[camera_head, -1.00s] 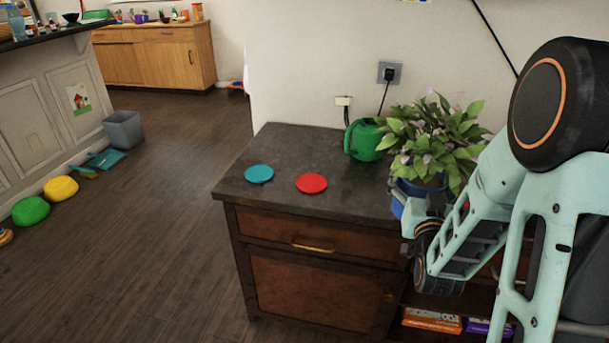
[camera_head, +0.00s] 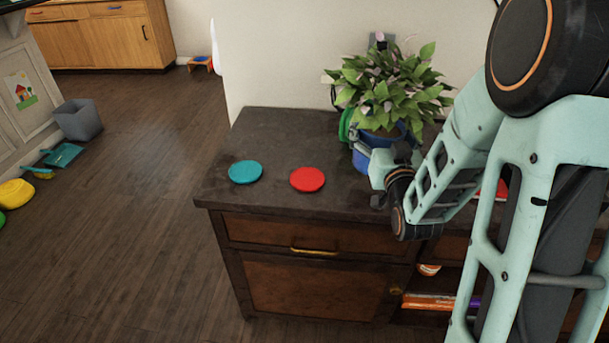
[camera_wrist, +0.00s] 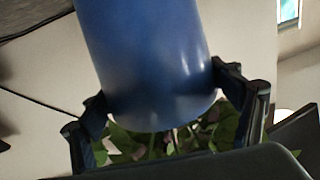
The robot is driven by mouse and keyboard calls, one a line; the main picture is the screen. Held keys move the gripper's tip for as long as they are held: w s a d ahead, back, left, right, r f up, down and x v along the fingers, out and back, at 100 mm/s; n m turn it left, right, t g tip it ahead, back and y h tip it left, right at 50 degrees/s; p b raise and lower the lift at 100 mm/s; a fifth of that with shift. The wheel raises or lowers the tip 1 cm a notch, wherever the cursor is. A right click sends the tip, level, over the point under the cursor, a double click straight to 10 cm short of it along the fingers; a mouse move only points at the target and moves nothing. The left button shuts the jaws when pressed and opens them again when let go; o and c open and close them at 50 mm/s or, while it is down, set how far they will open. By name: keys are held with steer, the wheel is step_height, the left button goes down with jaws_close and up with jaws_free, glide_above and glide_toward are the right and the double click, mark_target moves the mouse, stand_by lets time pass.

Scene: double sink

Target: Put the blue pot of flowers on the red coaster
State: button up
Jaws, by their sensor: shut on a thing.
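The blue pot (camera_head: 376,160) with a leafy green plant (camera_head: 392,92) is in my gripper (camera_head: 378,182), at the right part of the dark cabinet top in the head view. In the wrist view, the blue pot (camera_wrist: 150,60) fills the middle, with my gripper's fingers (camera_wrist: 165,105) closed on both its sides and leaves below it. The pot looks upright in the head view. I cannot tell whether its base touches the top. The red coaster (camera_head: 308,179) lies flat and bare on the cabinet top, to the left of the pot.
A teal coaster (camera_head: 245,172) lies left of the red one. A green watering can (camera_head: 346,126) is mostly hidden behind the pot and plant. The cabinet top (camera_head: 280,135) is otherwise clear behind the coasters. The wall (camera_head: 280,60) stands at its back.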

steer(key=s+a+r+n+y, duration=0.1)
steer(key=r, duration=0.1)
steer(key=s+a+r+n+g+y, duration=0.1)
steer(key=a+r+y, duration=0.1)
steer(key=a+r+n+y, duration=0.1)
steer(key=r+y, duration=0.1)
steer(key=shift+s+a+r+n, duration=0.15)
steer(key=shift+s+r+n, duration=0.05)
steer(key=shift+s+n, duration=0.2)
steer(key=s+a+r+n+g+y, duration=0.1)
steer(key=s+a+n+g+y, duration=0.3)
steer(key=s, duration=0.3)
steer(key=w+a+f+y+b, duration=0.1)
steer(key=w+a+f+b, duration=0.5)
steer(key=w+a+f, duration=0.2)
steer(key=shift+w+a+f+b, duration=0.3)
steer(key=shift+w+f, duration=0.75)
steer(key=shift+f, duration=1.35)
steer(key=shift+d, duration=0.1)
steer(key=shift+f+b, duration=0.2)
steer(key=shift+b, duration=0.15)
steer(key=o, duration=2)
steer(key=shift+c, duration=0.2)
